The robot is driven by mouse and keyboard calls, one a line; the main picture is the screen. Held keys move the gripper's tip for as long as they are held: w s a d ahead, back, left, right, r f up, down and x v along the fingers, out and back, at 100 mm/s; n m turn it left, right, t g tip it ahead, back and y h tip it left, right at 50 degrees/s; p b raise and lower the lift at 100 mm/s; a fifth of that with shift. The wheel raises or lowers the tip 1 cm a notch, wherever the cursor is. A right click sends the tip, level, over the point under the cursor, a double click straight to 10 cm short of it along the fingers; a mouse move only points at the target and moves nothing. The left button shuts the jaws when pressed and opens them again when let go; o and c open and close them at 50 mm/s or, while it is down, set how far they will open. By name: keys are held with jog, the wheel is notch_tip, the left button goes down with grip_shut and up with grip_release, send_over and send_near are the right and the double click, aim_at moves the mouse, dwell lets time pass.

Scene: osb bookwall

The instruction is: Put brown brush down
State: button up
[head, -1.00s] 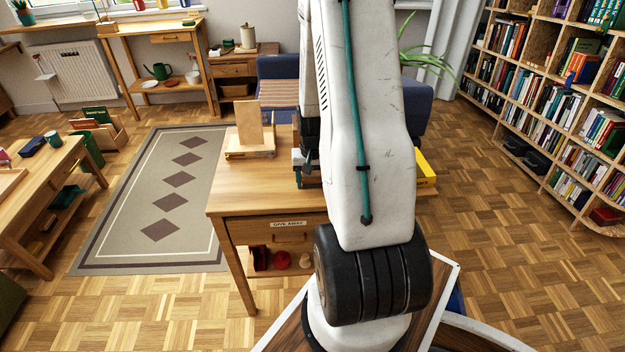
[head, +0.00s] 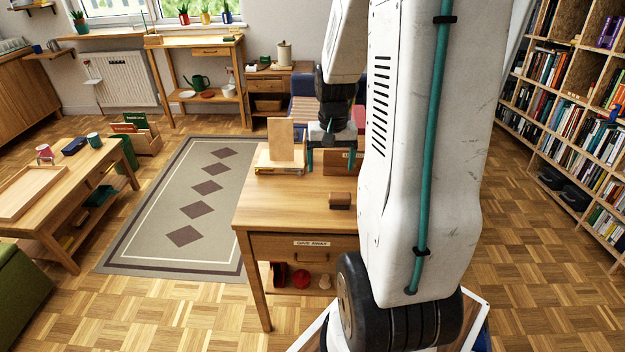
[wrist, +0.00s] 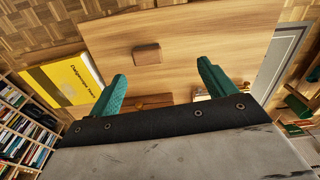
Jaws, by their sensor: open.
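The brown brush (head: 340,200) is a small brown block lying on the wooden table with the "GIVE AWAY" drawer (head: 262,215). It also shows on the bare tabletop in the wrist view (wrist: 147,54). My gripper (head: 332,160) is above the table, behind the brush in the head view, open and empty. In the wrist view its two green fingers (wrist: 162,76) are spread apart, with the brush beyond them and not touching. My arm hides the right part of the table in the head view.
A wooden stand with an upright board (head: 280,142) is on the table's back left. A brown wooden box (head: 341,163) is near my gripper. A yellow book (wrist: 64,82) shows in the wrist view. The tabletop's front left is clear.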

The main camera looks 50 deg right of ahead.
jog(key=s+a+r+n, duration=0.2)
jog(key=a+r, duration=0.4)
jog(key=a, duration=0.2)
jog(key=s+a+r+n, duration=0.1)
jog(key=a+r+n, duration=0.2)
jog(key=a+r, duration=0.45)
jog(key=s+a+r+n+t, duration=0.1)
jog(key=s+a+r+n, duration=0.1)
jog(key=s+a, duration=0.8)
jog(key=shift+s+a+r+n, duration=0.2)
jog(key=shift+a+r+n, duration=0.15)
jog(key=shift+n, duration=0.55)
